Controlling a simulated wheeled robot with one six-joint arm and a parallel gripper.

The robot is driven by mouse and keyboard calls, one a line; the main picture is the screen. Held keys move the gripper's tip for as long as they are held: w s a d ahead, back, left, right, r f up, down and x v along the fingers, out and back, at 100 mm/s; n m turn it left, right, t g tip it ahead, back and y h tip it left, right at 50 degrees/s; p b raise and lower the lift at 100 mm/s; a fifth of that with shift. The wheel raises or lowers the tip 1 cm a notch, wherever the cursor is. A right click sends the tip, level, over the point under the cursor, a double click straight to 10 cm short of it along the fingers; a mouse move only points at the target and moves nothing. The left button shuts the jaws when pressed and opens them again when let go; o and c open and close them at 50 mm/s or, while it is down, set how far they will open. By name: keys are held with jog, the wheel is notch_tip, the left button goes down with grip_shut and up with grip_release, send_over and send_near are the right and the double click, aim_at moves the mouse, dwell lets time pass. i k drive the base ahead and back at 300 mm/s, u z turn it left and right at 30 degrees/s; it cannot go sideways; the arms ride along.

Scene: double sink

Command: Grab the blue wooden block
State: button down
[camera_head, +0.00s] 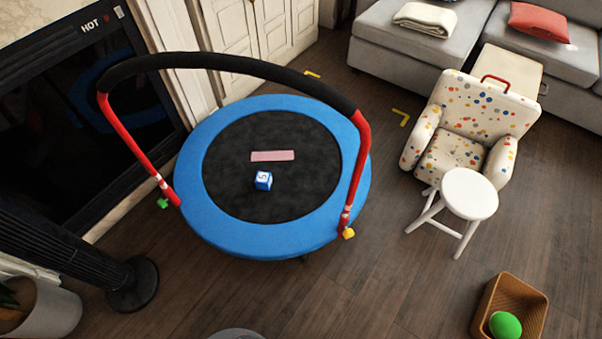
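The blue block (263,180) is a small cube with a white face bearing a blue mark. It rests on the black mat of a round trampoline (215,217) with a blue rim. A flat pink strip (272,156) lies on the mat just behind the block, apart from it. My gripper is not in view.
A handlebar (232,64) with red posts arches over the trampoline. A white stool (468,193) and a dotted armchair (455,152) stand to the right. A wicker basket (482,320) holds a green ball (505,325). A black column (65,245) stands left. Wooden floor (375,275) lies clear in front.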

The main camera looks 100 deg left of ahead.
aim_at(263, 179)
jog(key=u, duration=3.8)
jog(key=k, duration=0.5)
jog(key=u, duration=1.8)
jog(key=i, duration=1.45)
jog(key=z, duration=2.4)
